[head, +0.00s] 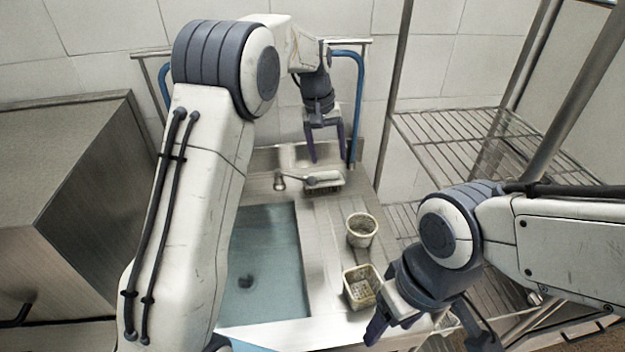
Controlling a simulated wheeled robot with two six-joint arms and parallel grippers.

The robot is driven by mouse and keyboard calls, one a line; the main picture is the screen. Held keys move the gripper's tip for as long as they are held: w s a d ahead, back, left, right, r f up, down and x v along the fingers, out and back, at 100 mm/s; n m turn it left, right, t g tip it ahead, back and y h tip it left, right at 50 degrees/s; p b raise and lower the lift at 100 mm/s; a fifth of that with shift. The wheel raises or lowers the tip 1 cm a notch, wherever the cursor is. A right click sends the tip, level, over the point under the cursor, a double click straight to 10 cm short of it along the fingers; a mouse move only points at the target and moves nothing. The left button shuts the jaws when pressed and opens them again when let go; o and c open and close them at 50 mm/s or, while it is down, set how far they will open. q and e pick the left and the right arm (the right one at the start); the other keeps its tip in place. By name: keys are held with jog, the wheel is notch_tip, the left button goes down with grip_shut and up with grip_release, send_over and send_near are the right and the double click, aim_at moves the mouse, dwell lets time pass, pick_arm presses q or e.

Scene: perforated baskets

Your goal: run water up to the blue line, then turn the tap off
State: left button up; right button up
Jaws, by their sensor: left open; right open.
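The sink basin (268,262) is left of centre, partly hidden behind my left arm. Bluish water appears to lie in it, with a dark drain visible at the bottom. I cannot make out the blue line. The tap (280,182) stands at the basin's back edge, with a lever-like part (312,181) reaching right from it; a running stream cannot be made out. My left gripper (327,155) is open, fingers down, above and behind the tap area, apart from the tap as far as I can see. My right gripper (424,328) is open and empty at the front right.
A round perforated basket (361,230) and a squarish one (361,288) stand on the drainboard (318,232) right of the basin. The squarish one is close to my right gripper. A wire rack (455,140) is at right, a steel cabinet (100,185) at left.

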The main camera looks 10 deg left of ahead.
aim_at(309, 176)
pick_arm(q)
jog(key=w+a+f+n, duration=0.2)
jog(key=w+a+f, duration=0.35)
jog(key=a, duration=0.25)
jog(key=f, duration=0.3)
jog(key=w+d+f, duration=0.1)
jog(key=f, duration=0.5)
jog(key=shift+w+d+f+p, duration=0.2)
jog(key=shift+d+f+p, duration=0.1)
jog(key=shift+p, duration=0.1)
grip_shut()
jog(key=shift+w+a+r+t, duration=0.1)
jog(key=shift+a+r+t, duration=0.05)
jog(key=shift+t, duration=0.15)
